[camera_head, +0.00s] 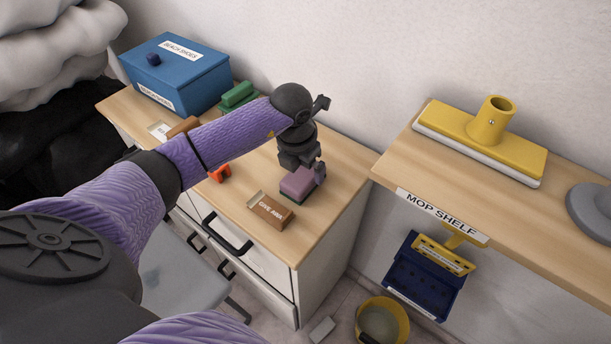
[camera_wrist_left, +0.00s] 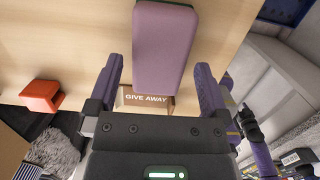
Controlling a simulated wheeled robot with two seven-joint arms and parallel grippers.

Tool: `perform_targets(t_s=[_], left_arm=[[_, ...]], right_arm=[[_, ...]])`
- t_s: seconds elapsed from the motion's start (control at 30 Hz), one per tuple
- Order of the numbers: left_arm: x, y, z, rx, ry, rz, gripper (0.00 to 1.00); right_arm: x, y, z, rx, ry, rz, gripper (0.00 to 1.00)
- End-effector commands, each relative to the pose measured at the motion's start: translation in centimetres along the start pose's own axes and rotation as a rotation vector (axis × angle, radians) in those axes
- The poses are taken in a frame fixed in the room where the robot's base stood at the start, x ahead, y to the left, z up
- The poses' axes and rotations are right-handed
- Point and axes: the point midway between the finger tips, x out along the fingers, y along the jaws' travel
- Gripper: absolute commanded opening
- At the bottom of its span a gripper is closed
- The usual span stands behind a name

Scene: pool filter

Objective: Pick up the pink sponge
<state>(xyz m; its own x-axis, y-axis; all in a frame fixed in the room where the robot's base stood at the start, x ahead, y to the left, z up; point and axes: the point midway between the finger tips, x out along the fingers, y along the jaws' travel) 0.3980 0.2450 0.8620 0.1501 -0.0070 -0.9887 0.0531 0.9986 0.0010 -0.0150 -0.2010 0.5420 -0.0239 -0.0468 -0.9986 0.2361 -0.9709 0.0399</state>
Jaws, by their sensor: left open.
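The pink sponge (camera_head: 298,182) lies on the wooden cabinet top, with a dark green layer along its bottom edge. In the left wrist view the sponge (camera_wrist_left: 164,48) lies ahead, between the lines of the two fingers. My left gripper (camera_head: 305,172) reaches down over the sponge in the head view, with one finger beside its right end. In the wrist view the left gripper (camera_wrist_left: 160,80) is open, a finger on each side of the sponge's near end. I cannot tell whether the fingers touch it.
A "GIVE AWAY" block (camera_head: 271,211) stands just in front of the sponge. An orange object (camera_wrist_left: 42,96) lies to the left. A blue box (camera_head: 176,75) and green item (camera_head: 238,95) are at the back. The mop shelf (camera_head: 400,160) stands right, across a gap.

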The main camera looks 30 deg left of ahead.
Motion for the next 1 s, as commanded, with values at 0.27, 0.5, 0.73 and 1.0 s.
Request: perform_targets(t_s=[0.27,0.5,0.73,1.0], left_arm=[[2.9,0.0,-0.2,0.001,0.001,0.0,1.0],[2.8,0.0,-0.2,0.001,0.001,0.0,0.6],[2.8,0.0,-0.2,0.001,0.001,-0.001,0.24],[0.2,0.0,0.2,0.002,-0.004,0.001,0.24]], right_arm=[[1.1,0.6,0.6,0.002,-0.015,0.011,0.59],[1.1,0.6,0.5,0.002,-0.013,0.01,0.59],[1.1,0.6,0.1,-0.001,-0.006,0.01,0.59],[0.0,0.6,-0.4,-0.001,0.006,0.01,0.59]])
